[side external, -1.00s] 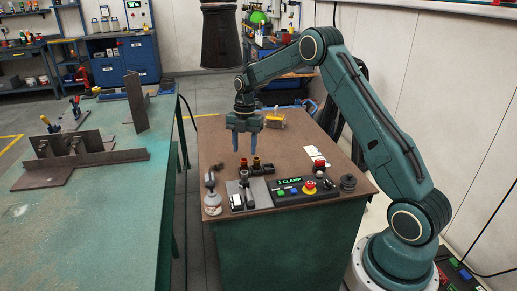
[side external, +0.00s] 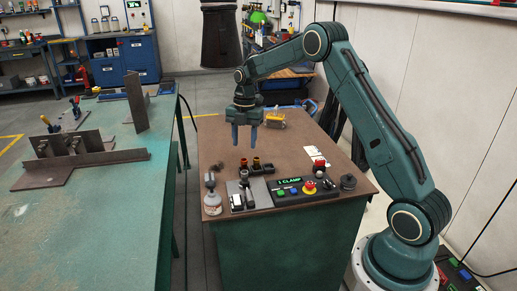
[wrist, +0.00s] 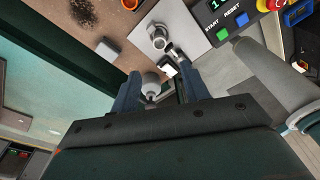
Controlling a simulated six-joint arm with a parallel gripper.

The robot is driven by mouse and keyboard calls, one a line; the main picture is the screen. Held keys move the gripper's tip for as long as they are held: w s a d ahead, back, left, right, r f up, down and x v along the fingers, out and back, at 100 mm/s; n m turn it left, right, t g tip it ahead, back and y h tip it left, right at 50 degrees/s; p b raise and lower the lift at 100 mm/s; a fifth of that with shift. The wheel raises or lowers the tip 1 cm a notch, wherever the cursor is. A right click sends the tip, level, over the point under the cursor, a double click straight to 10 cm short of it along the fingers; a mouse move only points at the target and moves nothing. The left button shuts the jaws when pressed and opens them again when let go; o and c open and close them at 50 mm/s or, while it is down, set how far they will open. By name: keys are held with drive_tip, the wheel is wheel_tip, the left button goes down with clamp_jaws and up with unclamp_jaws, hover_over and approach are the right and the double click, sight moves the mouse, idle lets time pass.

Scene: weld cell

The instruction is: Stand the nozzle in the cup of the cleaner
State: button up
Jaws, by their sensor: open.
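Two small orange-brown pieces, which look like nozzles (side external: 256,163), stand at the dark holder (side external: 268,169) on the brown bench top. A grey plate (side external: 236,187) with dark and metal fittings lies nearer the front; I cannot tell for sure which part is the cleaner's cup. The plate shows in the wrist view (wrist: 180,22) with round metal fittings on it. My gripper (side external: 245,143) is open, pointing down above the bench, with nothing held. In the wrist view its two blue fingers (wrist: 158,80) are apart, with a grey-white bottle top (wrist: 151,88) seen between them.
A spray bottle (side external: 212,203) stands at the bench's front left corner. A control box (side external: 290,193) with a green display and red stop button sits to the right. A green welding table (side external: 85,220) stands left.

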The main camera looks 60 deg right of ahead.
drive_tip(key=s+a+r+m+t+h, duration=0.1)
drive_tip(key=s+a+r+m+t, duration=0.1)
drive_tip(key=s+a+r+m, duration=0.55)
drive_tip(key=s+a+r+m+t, duration=0.1)
drive_tip(key=s+a+r+m, duration=0.2)
drive_tip(key=s+a+r, duration=0.5)
drive_tip(key=s+a+r+m+t, duration=0.1)
drive_tip(key=s+a+m+t, duration=0.2)
drive_tip(key=s+m, duration=0.7)
drive_tip(key=s, duration=0.7)
drive_tip(key=shift+s, duration=0.3)
